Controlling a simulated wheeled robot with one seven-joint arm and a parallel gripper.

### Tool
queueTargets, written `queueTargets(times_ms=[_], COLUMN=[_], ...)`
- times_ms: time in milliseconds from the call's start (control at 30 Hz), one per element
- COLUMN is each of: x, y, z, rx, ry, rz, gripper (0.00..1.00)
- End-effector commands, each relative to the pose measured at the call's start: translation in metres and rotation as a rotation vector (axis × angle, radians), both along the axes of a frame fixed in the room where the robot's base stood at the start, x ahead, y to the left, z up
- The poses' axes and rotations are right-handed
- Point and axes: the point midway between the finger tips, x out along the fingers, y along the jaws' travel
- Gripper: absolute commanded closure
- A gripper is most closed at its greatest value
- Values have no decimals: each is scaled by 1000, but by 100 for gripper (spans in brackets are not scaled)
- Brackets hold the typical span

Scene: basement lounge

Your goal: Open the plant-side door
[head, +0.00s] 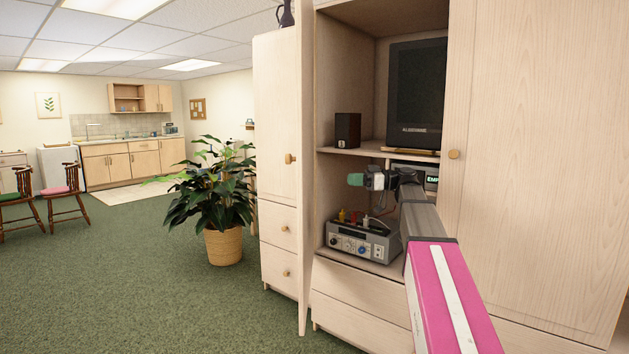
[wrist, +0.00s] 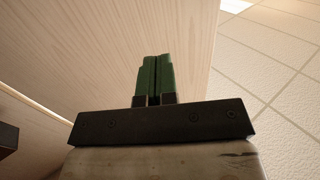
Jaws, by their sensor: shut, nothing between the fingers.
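The plant-side door (head: 305,200) of the tall pale wood cabinet stands swung out and shows almost edge-on in the head view. A round wooden knob (head: 290,158) sticks out on its left side. The potted plant (head: 225,190) stands on the floor to the left. My gripper (head: 356,180) has green fingers, shut and empty, pointing left in front of the open compartment, to the right of the door. In the wrist view the shut fingers (wrist: 155,78) show before a pale wood panel (wrist: 100,45); I cannot tell whether they touch it.
The cabinet holds a dark speaker (head: 347,130), a screen (head: 417,95) and a grey device (head: 362,240) with knobs, just below my gripper. The right door (head: 540,150) is closed. Drawers (head: 280,250) lie left of the open door. Green carpet is clear at front left.

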Motion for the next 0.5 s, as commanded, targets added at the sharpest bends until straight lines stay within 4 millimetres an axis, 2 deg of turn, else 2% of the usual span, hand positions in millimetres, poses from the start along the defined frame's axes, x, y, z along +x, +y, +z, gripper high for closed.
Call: queueTargets(times_ms=[167,500], x=[0,4], y=[17,79], z=[0,0], rx=[2,0], ry=[-2,0], rz=[2,2], gripper=[100,100])
